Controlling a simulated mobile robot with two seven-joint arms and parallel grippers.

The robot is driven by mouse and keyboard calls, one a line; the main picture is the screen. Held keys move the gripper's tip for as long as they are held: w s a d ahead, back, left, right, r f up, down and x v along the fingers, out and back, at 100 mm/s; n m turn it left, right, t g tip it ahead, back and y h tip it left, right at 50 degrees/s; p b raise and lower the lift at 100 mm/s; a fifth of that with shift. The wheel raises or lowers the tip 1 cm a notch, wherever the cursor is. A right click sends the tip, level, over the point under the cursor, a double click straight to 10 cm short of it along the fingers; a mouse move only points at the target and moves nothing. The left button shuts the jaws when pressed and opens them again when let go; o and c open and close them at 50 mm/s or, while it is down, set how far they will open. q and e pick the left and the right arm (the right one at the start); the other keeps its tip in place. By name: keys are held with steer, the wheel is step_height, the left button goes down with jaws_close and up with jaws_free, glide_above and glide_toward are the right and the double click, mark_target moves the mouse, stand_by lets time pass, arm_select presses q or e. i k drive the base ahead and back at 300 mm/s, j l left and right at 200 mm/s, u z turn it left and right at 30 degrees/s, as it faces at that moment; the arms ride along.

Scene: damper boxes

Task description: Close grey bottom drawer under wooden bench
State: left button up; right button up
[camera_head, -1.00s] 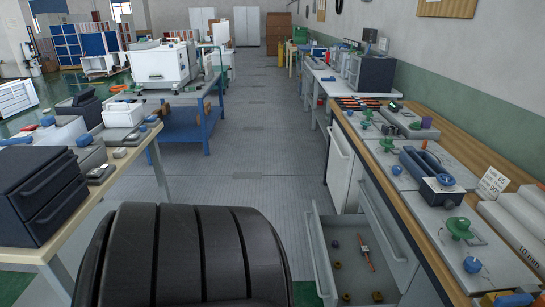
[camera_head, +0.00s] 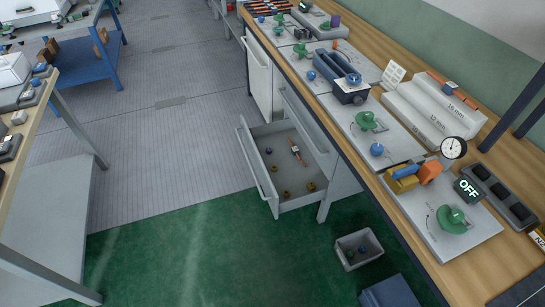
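The grey bottom drawer (camera_head: 257,178) under the wooden bench (camera_head: 372,176) is pulled out to the left, toward the aisle. Its front panel with a bar handle faces left. Inside lie several small dark yellow and dark round parts and an orange-and-grey tool (camera_head: 297,152). The drawer above it (camera_head: 305,118) appears at most slightly out. Neither of my grippers shows in the view.
A small grey bin (camera_head: 358,249) and a blue box (camera_head: 390,292) stand on the floor near the bench. A light-topped table (camera_head: 40,120) stands at the left. The green floor (camera_head: 200,250) before the drawer is clear.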

mark_target(291, 175)
steer(key=u, duration=0.2)
steer(key=i+l, duration=0.15)
steer(key=i, duration=0.4)
steer(key=i+l, duration=0.2)
steer(key=i, duration=0.3)
steer(key=i+l, duration=0.15)
steer(key=i, duration=0.4)
